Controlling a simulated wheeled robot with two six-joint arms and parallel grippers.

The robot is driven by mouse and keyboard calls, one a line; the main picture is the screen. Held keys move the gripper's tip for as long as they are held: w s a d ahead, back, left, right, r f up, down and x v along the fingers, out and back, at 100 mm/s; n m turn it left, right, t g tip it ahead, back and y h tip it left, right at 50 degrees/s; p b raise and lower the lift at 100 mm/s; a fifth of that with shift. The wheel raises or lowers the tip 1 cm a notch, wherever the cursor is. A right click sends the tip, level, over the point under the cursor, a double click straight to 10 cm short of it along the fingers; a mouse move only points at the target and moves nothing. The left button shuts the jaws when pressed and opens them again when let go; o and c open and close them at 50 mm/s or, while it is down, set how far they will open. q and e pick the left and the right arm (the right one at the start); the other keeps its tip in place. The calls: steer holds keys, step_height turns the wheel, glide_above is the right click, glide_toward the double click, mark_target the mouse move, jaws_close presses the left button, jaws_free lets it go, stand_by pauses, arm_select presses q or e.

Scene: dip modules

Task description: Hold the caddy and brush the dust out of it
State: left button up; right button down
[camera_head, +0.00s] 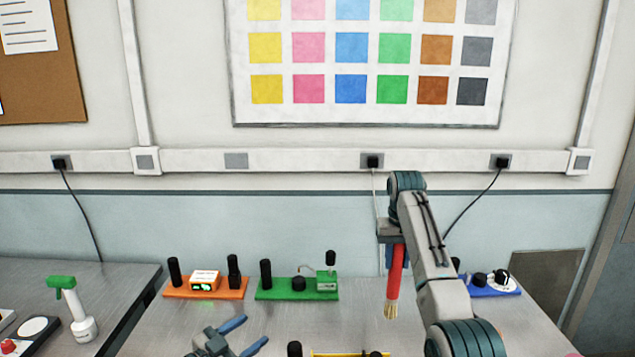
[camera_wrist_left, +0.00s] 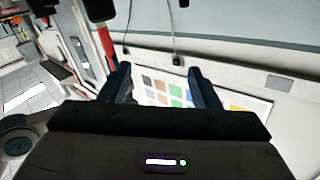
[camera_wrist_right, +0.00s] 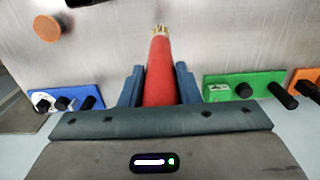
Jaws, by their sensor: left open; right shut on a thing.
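The brush has a red handle (camera_head: 396,270) and pale bristles (camera_head: 391,311). It hangs bristles-down, tilted slightly, above the table. My right gripper (camera_head: 391,250) is shut on the handle; in the right wrist view the red handle (camera_wrist_right: 160,75) lies between its blue fingers. My left gripper (camera_head: 255,329) is open and empty over the table's front left part. In the left wrist view its fingers (camera_wrist_left: 158,75) are apart with nothing between them. A yellow piece (camera_head: 350,354) with black knobs is cut off by the lower edge; I cannot tell whether it is the caddy.
An orange module (camera_head: 177,292), a green module (camera_head: 270,294) and a blue module (camera_head: 510,290) stand along the back of the table (camera_head: 160,325). A spray bottle (camera_head: 82,325) stands on the left-hand bench. A round orange-brown thing (camera_wrist_right: 47,28) shows in the right wrist view.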

mark_target(289, 353)
arm_select(q)
steer(key=s+d+f+n, duration=0.3)
steer(key=s+f, duration=0.3)
steer(key=s, duration=0.1)
steer(key=shift+t, duration=0.3)
steer(key=x, duration=1.1)
steer(key=shift+w+d+f, duration=0.2)
steer(key=shift+f, duration=0.2)
jaws_close()
